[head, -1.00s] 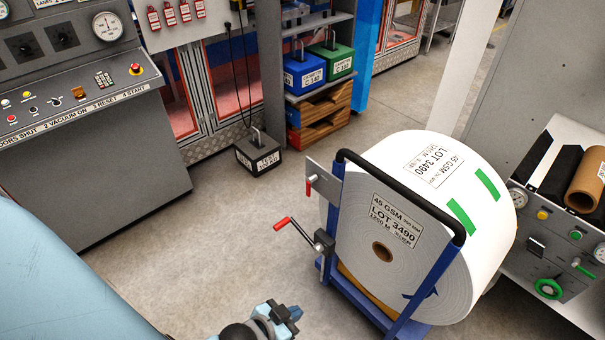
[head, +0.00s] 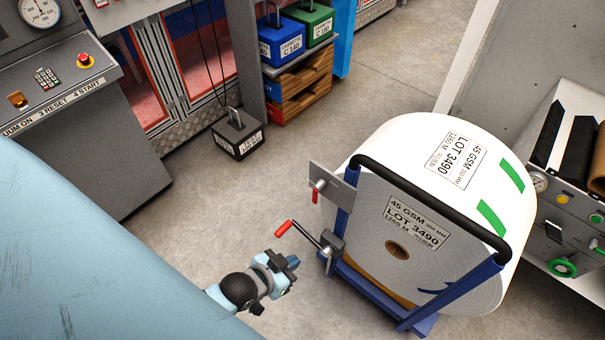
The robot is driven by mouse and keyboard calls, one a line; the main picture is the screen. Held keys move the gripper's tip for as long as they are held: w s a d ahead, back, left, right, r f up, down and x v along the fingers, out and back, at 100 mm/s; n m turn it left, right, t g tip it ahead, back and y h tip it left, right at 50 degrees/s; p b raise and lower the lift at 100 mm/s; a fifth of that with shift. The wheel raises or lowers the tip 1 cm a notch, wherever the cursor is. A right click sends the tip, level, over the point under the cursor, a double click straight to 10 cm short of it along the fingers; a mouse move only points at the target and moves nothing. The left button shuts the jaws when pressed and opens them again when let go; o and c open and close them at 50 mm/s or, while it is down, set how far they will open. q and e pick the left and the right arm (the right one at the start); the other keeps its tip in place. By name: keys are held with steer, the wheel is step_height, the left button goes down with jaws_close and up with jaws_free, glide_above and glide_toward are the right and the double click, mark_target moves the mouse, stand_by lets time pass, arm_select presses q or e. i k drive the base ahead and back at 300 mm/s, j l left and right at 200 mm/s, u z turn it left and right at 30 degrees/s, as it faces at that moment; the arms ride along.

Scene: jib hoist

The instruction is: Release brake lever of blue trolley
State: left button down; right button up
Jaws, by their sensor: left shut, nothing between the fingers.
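The blue trolley (head: 348,262) stands at centre right and carries a large white roll (head: 478,160) marked LOT 3490. A grey plate (head: 331,180) on its left post bears a short red-tipped lever (head: 315,192) that hangs down. Below it, a crank arm (head: 305,236) with a red grip (head: 284,228) juts up and left from a grey block. I cannot tell for sure which of these is the brake lever. My left gripper (head: 292,269) is shut and empty, just below the crank and left of the trolley base, apparently apart from both. My right gripper is out of view.
A black weight block (head: 238,137) with a handle sits on the floor near a grey control console (head: 100,140). A shelf with blue (head: 281,44) and green (head: 309,22) boxes is behind. A machine panel (head: 575,225) stands close on the right.

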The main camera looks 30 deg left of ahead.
mark_target(319, 185)
steer(key=i+j, duration=0.15)
steer(key=j, duration=0.25)
steer(key=i+j+z, duration=0.15)
steer(key=j, duration=0.6)
steer(key=i+z, duration=0.05)
